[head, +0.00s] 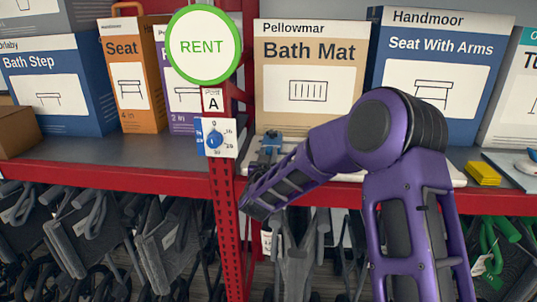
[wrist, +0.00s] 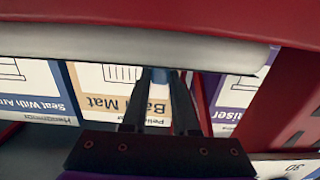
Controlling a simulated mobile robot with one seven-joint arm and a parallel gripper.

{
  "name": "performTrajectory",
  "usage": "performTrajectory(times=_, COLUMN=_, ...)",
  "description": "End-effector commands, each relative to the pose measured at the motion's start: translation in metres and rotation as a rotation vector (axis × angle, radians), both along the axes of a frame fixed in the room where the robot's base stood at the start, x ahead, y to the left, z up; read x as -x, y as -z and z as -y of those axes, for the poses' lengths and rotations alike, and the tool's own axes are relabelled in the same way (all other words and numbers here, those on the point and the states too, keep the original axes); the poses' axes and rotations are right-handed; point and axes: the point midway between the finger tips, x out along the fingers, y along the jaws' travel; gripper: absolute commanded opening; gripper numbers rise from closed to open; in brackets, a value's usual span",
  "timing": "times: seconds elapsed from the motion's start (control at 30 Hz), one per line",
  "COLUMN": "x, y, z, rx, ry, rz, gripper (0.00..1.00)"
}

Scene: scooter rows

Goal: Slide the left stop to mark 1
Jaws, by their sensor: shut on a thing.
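The left stop, a small blue piece (head: 269,144), is at the left end of a pale rail (head: 458,180) on the shelf, just right of the red post. In the wrist view, which is upside down, the blue stop (wrist: 160,76) shows between the two dark fingers of my gripper (wrist: 157,88). My gripper is shut on it. In the head view my purple forearm crosses in front of the rail and hides its middle and my fingers. I cannot read mark 1 or any other mark on the rail in either view.
The red post (head: 226,235) stands close left of the stop and carries a blue dial (head: 215,139) and a RENT sign (head: 204,46). Behind the rail is the Bath Mat box (head: 308,90). A yellow block (head: 483,173) lies right. Folded scooters or walkers fill the space below.

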Motion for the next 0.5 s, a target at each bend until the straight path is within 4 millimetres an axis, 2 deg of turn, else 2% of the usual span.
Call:
performTrajectory(times=0.37, x=0.000, y=0.000, z=0.001, rx=0.000, ry=0.000, rz=0.000, gripper=0.00)
performTrajectory(times=0.5, x=0.000, y=0.002, z=0.016, rx=0.003, ry=0.000, rz=0.004, gripper=0.00)
